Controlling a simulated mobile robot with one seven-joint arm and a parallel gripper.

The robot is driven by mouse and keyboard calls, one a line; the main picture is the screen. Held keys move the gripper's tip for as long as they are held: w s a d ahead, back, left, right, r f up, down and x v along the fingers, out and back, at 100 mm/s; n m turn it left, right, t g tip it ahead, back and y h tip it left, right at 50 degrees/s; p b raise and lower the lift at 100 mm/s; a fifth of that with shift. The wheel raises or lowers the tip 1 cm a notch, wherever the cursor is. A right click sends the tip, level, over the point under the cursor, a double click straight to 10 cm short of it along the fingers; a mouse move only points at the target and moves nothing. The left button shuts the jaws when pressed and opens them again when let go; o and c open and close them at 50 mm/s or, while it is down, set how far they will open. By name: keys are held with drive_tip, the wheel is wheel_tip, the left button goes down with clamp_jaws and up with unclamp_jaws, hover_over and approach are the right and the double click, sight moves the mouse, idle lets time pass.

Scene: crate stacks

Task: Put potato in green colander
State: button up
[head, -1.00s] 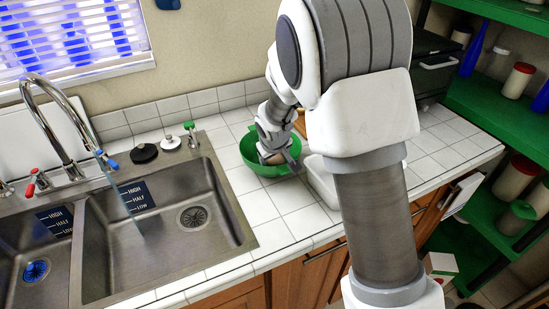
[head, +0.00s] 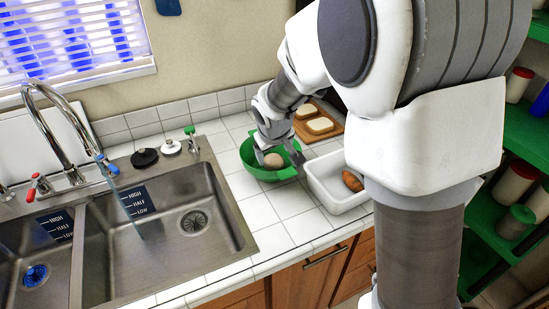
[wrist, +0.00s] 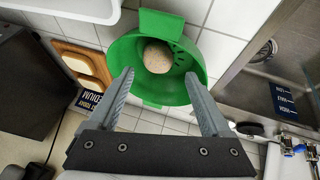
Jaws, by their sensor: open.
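The green colander (head: 262,174) stands on the white tiled counter, right of the sink. A round beige-brown potato (head: 273,160) lies inside it. In the wrist view the potato (wrist: 157,56) rests in the bowl of the colander (wrist: 124,52), towards the far side from my gripper. My gripper (wrist: 159,74) is open, its two fingers apart and empty, with the tips over the colander's near part and the potato beyond them. In the head view my gripper (head: 278,161) is at the colander, partly hiding it.
A white tray (head: 330,200) with a reddish-brown, sweet-potato-like item (head: 352,180) stands right of the colander. Behind is a wooden board (head: 331,130) with bread-like slices. The sink (head: 165,250), with running water, is to the left. Bare tiles lie in front of the colander.

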drive_tip(key=s+d+r+m, duration=0.3)
drive_tip(key=s+d+r, duration=0.5)
drive_tip(key=s+r, duration=0.6)
drive_tip(key=s+d+m, duration=0.2)
drive_tip(key=s+d, duration=0.1)
drive_tip(key=s, duration=1)
drive_tip(key=shift+s+f, duration=0.15)
drive_tip(key=shift+s, duration=0.25)
drive_tip(key=shift+d+m, duration=0.15)
drive_tip(key=shift+m, duration=0.15)
